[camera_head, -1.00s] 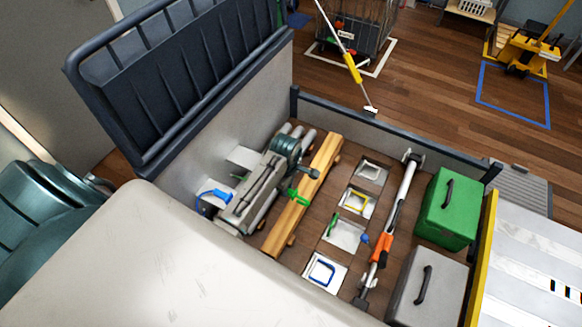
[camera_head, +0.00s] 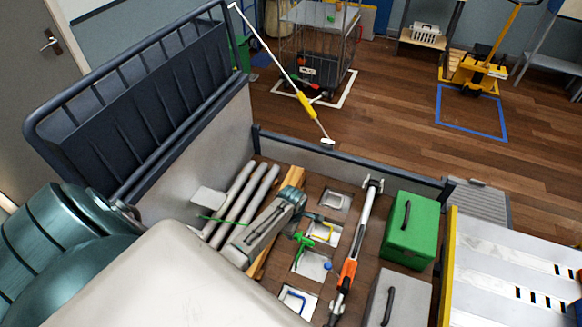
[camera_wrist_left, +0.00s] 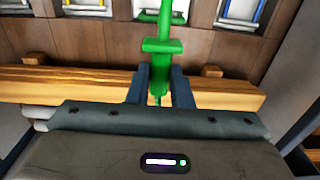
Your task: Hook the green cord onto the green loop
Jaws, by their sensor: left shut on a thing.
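My left gripper (camera_wrist_left: 157,92) is shut on the green cord's end (camera_wrist_left: 160,65), a green handle with a crossbar. In the head view this green end (camera_head: 303,243) is over the row of white plates, right of the wooden beam. The green cord (camera_head: 222,220) stretches left behind my left arm. The green loop (camera_wrist_left: 150,16) shows on a white plate at the top edge of the wrist view, partly covered by the green end. I cannot tell whether they touch. My right gripper is not in view.
A yellow loop (camera_head: 321,234) and a blue loop (camera_head: 294,299) sit on neighbouring plates. A wooden beam (camera_wrist_left: 230,93) runs beneath the gripper. A grey and orange bar (camera_head: 349,270), a green case (camera_head: 409,228) and a grey case (camera_head: 398,300) stand to the right.

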